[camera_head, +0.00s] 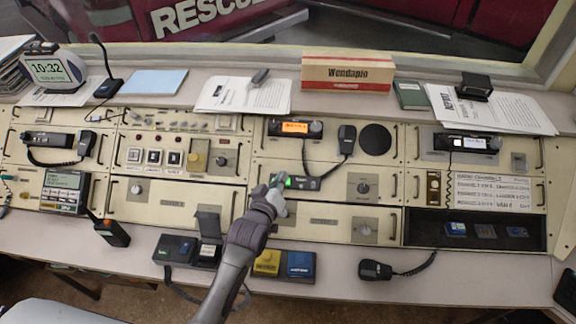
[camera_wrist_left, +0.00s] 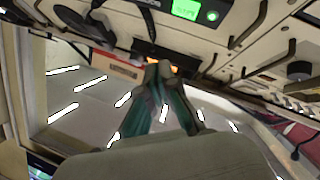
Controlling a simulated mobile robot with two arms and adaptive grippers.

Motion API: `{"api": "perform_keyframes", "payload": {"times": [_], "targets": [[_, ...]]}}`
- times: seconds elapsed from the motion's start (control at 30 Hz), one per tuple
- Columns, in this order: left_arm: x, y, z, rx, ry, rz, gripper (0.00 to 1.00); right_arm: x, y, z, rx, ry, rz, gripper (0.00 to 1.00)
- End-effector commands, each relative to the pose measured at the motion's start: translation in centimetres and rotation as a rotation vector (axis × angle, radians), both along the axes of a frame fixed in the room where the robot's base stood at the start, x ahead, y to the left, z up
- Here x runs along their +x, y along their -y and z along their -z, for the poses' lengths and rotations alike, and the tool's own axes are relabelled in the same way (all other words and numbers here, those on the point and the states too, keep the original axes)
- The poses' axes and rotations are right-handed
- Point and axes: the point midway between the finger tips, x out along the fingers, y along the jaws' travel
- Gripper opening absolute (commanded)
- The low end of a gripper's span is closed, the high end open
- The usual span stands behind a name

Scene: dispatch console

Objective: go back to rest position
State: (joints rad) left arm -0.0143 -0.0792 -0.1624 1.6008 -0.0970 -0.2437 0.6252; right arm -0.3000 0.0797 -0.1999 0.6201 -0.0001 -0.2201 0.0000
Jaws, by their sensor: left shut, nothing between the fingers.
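My left gripper (camera_head: 277,184) reaches up over the middle of the console in the head view. Its fingers are shut with nothing between them. The fingertips are beside a small black unit with a lit green display (camera_head: 301,182); I cannot tell whether they touch it. In the left wrist view the closed greenish fingers (camera_wrist_left: 158,72) show in the middle, and the green display (camera_wrist_left: 186,9) is at the top. My right gripper does not show in either view.
The cream console panel (camera_head: 318,223) spans the desk. A radio with an orange display (camera_head: 295,128), a black hand microphone (camera_head: 346,139), a handheld radio (camera_head: 113,233), and yellow (camera_head: 267,262) and blue (camera_head: 301,265) boxes surround the arm. The desk front right (camera_head: 480,280) is mostly free.

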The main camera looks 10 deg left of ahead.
Motion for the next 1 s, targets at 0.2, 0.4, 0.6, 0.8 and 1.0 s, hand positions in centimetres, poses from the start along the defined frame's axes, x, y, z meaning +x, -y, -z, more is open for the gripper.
{"api": "perform_keyframes", "payload": {"times": [0.2,0.4,0.6,0.8,1.0], "targets": [[-0.1,-0.1,0.1,0.004,-0.006,0.0,0.0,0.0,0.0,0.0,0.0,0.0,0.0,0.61],[-4.6,-2.4,2.2,0.135,-0.17,0.013,0.0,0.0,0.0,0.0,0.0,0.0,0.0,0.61],[-14.6,-5.8,4.2,0.368,-0.48,0.111,0.0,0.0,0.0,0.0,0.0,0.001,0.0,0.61],[-21.8,-7.4,4.1,0.501,-0.672,0.219,0.0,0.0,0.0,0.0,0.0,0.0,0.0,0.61],[-27.2,-8.4,3.2,0.586,-0.806,0.316,0.0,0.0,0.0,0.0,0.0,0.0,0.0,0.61]]}}
